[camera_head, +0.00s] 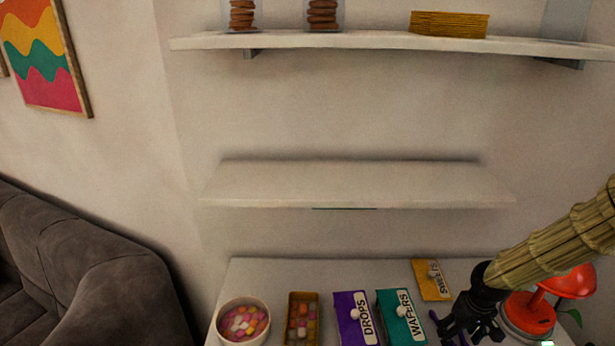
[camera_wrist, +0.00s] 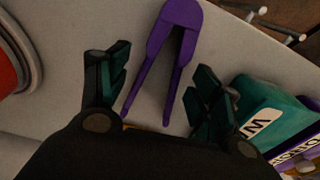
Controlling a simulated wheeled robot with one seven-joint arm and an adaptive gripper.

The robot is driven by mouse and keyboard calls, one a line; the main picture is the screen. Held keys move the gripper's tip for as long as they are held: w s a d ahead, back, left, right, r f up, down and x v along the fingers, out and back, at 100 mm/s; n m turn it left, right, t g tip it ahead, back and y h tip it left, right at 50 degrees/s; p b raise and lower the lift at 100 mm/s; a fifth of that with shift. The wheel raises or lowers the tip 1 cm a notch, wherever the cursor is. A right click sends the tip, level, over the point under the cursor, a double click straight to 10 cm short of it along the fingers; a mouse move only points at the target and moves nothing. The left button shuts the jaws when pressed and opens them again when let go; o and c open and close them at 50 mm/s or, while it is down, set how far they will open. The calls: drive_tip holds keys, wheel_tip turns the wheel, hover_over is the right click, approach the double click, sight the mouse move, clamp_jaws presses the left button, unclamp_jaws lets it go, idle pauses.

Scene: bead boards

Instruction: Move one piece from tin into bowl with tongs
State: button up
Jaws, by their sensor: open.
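The tongs (camera_wrist: 178,22) are purple and V-shaped. In the wrist view they lie between my gripper's fingers, their joined end pointing away and their two tips toward my palm. In the head view only a purple sliver of them (camera_head: 434,316) shows beside my gripper (camera_head: 468,334). My gripper (camera_wrist: 163,66) is open, with nothing clamped; its height above the tongs is hard to judge. The tin (camera_head: 303,294) is a brown-yellow rectangular container with several coloured pieces inside. The bowl (camera_head: 220,320) is round and pale, left of the tin, and holds many pink, orange and white pieces.
A purple DROPS box (camera_head: 346,308), a teal WAFERS box (camera_head: 393,312) and a yellow SWEETS box (camera_head: 427,278) stand between tin and gripper. A red lamp (camera_head: 568,284) is right of my gripper. An empty shelf (camera_head: 350,182) hangs above the table (camera_head: 280,268).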

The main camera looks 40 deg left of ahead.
drive_tip(key=shift+w+a+f, duration=0.1)
drive_tip(key=shift+f, duration=0.45)
drive_tip(key=shift+s, duration=0.2)
drive_tip(key=shift+f, duration=0.1)
drive_tip(key=shift+w, duration=0.1)
drive_tip(key=c, duration=0.7)
wheel_tip(320, 180, up, 12)
drive_tip(key=p, duration=0.7)
